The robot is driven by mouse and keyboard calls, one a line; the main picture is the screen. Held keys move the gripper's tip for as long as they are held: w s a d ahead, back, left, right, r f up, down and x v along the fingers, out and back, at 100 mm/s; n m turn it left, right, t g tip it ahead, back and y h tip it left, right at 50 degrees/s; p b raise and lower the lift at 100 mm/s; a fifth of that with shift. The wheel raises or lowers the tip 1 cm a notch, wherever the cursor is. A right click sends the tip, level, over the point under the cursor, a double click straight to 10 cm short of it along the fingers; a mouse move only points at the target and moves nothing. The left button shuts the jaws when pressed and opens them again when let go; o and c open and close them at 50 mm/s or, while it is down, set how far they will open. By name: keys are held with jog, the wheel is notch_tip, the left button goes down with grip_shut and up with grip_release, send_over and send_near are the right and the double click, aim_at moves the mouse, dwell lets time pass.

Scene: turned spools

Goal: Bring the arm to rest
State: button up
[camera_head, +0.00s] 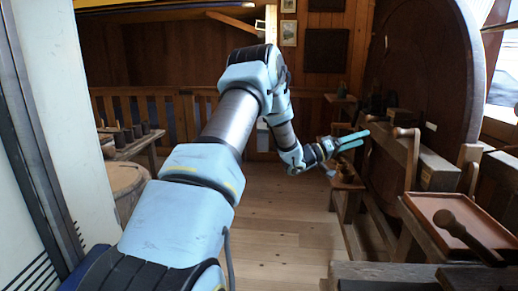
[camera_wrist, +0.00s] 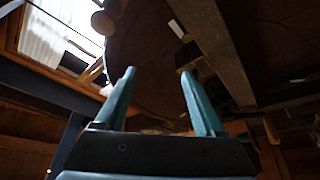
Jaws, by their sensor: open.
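My arm reaches forward through the middle of the head view and bends down at its elbow. My gripper (camera_head: 362,139) is at its end, pointing right towards the wooden bench with the large dark wheel. In the wrist view my gripper (camera_wrist: 158,74) has its two light-blue fingers apart with nothing between them. The wrist view looks upwards past the fingers at the wheel and dark beams. I cannot tell from these views how far the fingertips are from the bench parts.
A large dark wooden wheel (camera_head: 428,62) stands at the right behind wooden frames. A shallow tray (camera_head: 450,212) with a dark turned tool (camera_head: 468,238) is at the lower right. A round wooden tub (camera_head: 125,184) stands at left. The plank floor (camera_head: 278,225) between is clear.

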jog(key=w+a+f+n+t+y, duration=0.1)
jog(key=w+a+n+t+y, duration=0.1)
jog(key=w+a+t+y, duration=0.25)
jog(key=w+a+f+n+t+y, duration=0.1)
jog(key=a+t+y, duration=0.2)
jog(key=a+y, duration=0.35)
jog(key=s+a+f+n+y, duration=0.15)
jog(key=s+a+y, duration=0.25)
jog(key=a, duration=0.7)
jog(key=s+a+f+g+y, duration=0.3)
jog(key=s+a+g+y, duration=0.2)
jog(key=s+a, duration=0.75)
jog(key=s+a+f+g, duration=0.1)
jog(key=s+a+g, duration=0.1)
jog(key=s, duration=0.6)
jog(key=s+a+g, duration=0.2)
jog(key=s, duration=0.6)
jog(key=shift+s+f+n+y, duration=0.15)
jog(key=shift+f+n+y, duration=0.25)
jog(key=shift+n, duration=0.05)
jog(key=shift+a, duration=0.1)
